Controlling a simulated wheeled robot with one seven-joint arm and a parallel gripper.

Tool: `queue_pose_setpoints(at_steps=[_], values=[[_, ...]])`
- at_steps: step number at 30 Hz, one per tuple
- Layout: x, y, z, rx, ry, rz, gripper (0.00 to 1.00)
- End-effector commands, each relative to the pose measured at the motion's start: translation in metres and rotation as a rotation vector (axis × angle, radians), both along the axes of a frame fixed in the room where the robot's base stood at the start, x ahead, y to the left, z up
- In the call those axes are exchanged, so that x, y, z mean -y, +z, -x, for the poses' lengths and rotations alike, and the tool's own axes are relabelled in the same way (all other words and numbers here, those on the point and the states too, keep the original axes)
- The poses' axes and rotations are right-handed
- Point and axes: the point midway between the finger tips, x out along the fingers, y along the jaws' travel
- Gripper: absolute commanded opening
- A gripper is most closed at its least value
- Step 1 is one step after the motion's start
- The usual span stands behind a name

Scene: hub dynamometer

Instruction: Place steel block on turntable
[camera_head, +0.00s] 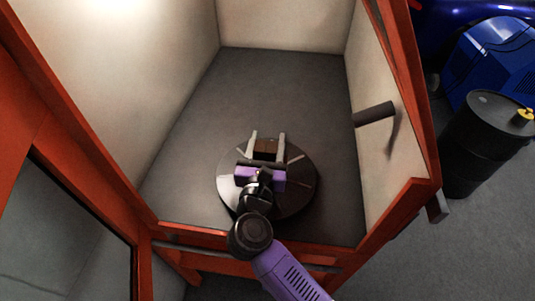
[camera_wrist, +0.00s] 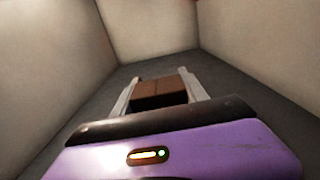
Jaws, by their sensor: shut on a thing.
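The steel block (camera_head: 266,150) looks brown and box-shaped. It sits between the two pale fingers of my gripper (camera_head: 267,141), which is shut on it. In the wrist view the block (camera_wrist: 158,91) shows beyond the purple gripper body, with a finger along each side. The turntable (camera_head: 302,180) is a dark round disc with lighter radial lines on the floor of the cabinet. My gripper and the block are over the back part of the turntable in the head view. Whether the block touches the disc or hangs above it I cannot tell. My arm and gripper hide the disc's middle.
The cabinet has an orange frame (camera_head: 408,205), pale walls and a grey floor (camera_head: 240,85), clear behind the turntable. A dark handle-like bar (camera_head: 374,114) juts in from the right wall. Outside at right stand a black drum (camera_head: 480,145) and a blue machine (camera_head: 492,65).

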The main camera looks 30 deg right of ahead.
Motion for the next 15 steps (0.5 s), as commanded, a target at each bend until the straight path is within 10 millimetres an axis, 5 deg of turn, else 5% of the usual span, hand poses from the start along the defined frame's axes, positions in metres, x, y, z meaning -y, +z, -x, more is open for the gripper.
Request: queue_pose_setpoints(at_steps=[9, 15], values=[[0.000, -0.037, -0.001, 0.001, 0.001, 0.002, 0.00], [0.000, -0.041, 0.000, 0.004, 0.001, 0.001, 0.00]])
